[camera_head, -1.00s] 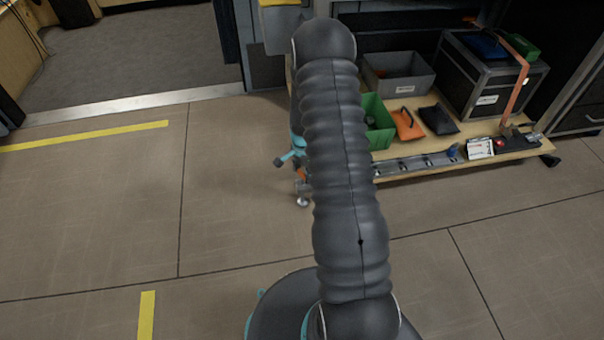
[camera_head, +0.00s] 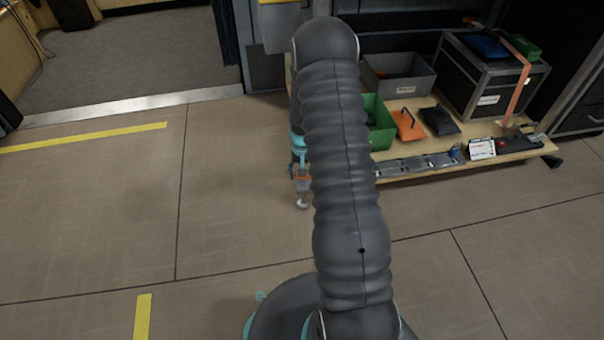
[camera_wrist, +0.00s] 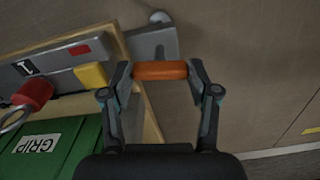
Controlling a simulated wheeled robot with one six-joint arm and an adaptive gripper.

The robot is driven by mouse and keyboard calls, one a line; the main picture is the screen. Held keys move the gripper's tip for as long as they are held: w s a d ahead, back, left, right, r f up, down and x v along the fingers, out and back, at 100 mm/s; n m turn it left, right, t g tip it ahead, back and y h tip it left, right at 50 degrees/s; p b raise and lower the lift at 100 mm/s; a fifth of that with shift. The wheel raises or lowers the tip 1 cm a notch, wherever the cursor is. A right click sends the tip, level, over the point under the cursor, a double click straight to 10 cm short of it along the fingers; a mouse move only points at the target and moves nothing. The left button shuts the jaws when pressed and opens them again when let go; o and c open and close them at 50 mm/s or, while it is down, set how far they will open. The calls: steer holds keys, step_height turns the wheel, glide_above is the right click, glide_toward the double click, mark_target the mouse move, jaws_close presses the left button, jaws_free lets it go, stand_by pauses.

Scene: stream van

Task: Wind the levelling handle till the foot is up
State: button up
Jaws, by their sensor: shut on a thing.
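The levelling handle shows as an orange grip (camera_wrist: 160,70) in the wrist view. My gripper (camera_wrist: 161,71) is shut on it, one finger at each end. A grey metal bracket (camera_wrist: 150,43) lies just beyond the grip, with a small pale round piece (camera_wrist: 160,17), perhaps the foot, past it. In the head view the orange grip (camera_head: 301,173) shows small beside my arm, with the pale foot (camera_head: 303,203) below it at the floor. My arm hides much of the handle there, and whether the foot touches the floor is unclear.
A low wooden shelf (camera_head: 478,158) to the right holds a green bin (camera_head: 381,140), a grey bin (camera_head: 398,85), a black case (camera_head: 468,85) and small tools. In the wrist view, the green box (camera_wrist: 75,145) is close left of my gripper. The floor to the left is clear.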

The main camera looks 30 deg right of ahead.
steer(key=n, duration=0.6)
steer(key=shift+w+d+n+b, duration=0.1)
steer(key=shift+w+n+b, duration=0.1)
steer(key=shift+n+b, duration=0.15)
steer(key=n, duration=0.6)
steer(key=shift+r+b, duration=0.1)
steer(key=shift+b, duration=0.2)
steer(key=n, duration=0.6)
steer(key=shift+n, duration=0.25)
steer(key=n, duration=0.5)
steer(key=shift+w+b, duration=0.1)
steer(key=shift+b, duration=0.2)
steer(key=shift+n, duration=0.3)
steer(key=o, duration=1.2)
steer(key=shift+a, duration=0.2)
steer(key=shift+c, duration=0.2)
steer(key=shift+d, duration=0.1)
